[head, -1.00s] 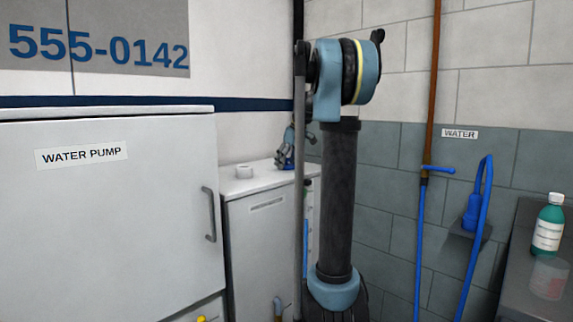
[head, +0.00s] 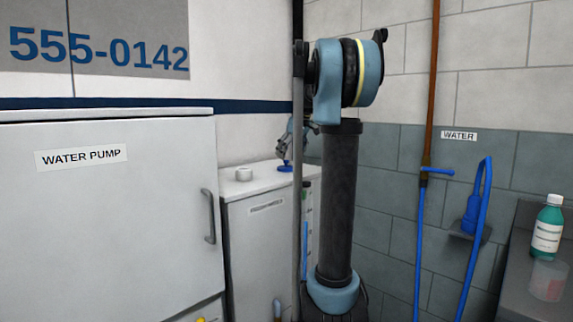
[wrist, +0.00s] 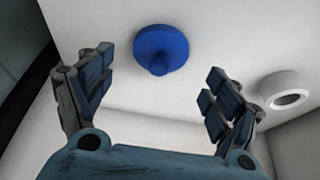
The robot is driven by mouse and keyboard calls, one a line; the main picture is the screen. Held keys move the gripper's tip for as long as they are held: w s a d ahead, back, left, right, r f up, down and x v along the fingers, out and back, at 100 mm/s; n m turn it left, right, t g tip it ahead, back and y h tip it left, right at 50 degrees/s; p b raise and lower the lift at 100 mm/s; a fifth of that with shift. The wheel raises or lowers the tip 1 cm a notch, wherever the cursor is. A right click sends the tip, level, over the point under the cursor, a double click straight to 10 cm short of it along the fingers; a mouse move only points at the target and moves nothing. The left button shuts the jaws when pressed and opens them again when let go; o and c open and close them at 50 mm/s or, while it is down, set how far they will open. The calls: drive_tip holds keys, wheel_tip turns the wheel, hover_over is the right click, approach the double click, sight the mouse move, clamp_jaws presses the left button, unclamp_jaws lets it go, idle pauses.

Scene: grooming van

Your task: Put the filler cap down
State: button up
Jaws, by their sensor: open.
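The blue filler cap (wrist: 160,49) sits on the white top of the tank cabinet (wrist: 115,125), between and beyond my fingertips in the wrist view. In the head view the cap (head: 285,165) shows small on the cabinet top, just below my gripper (head: 287,148). In the wrist view my gripper (wrist: 155,85) is open, its two fingers spread wide on either side with a gap to the cap.
The white water pump cabinet (head: 110,220) stands to the left. My own arm blocks part of the cabinet's right side in the head view. A blue hose (head: 420,240) hangs on the tiled wall. A green bottle (head: 547,230) stands on the counter at the right.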

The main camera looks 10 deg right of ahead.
drive_tip(key=v, duration=0.7)
drive_tip(key=shift+m, duration=0.7)
drive_tip(key=s+f, duration=0.2)
drive_tip(key=s, duration=0.1)
drive_tip(key=s+a+f, duration=0.1)
drive_tip(key=s+f, duration=0.1)
drive_tip(key=s, duration=0.1)
drive_tip(key=s+a+f, duration=0.1)
drive_tip(key=s+f, duration=0.1)
drive_tip(key=s, duration=0.1)
drive_tip(key=shift+s+f, duration=0.15)
drive_tip(key=shift+s, duration=0.25)
drive_tip(key=s+a+f+m+g+h, duration=0.1)
drive_tip(key=s+f+m, duration=0.4)
drive_tip(key=s+f, duration=2.5)
wheel_tip(320, 180, down, 2)
drive_tip(key=shift+s+f+m+h, duration=0.1)
drive_tip(key=shift+s+m+h, duration=0.2)
drive_tip(key=shift+h, duration=0.5)
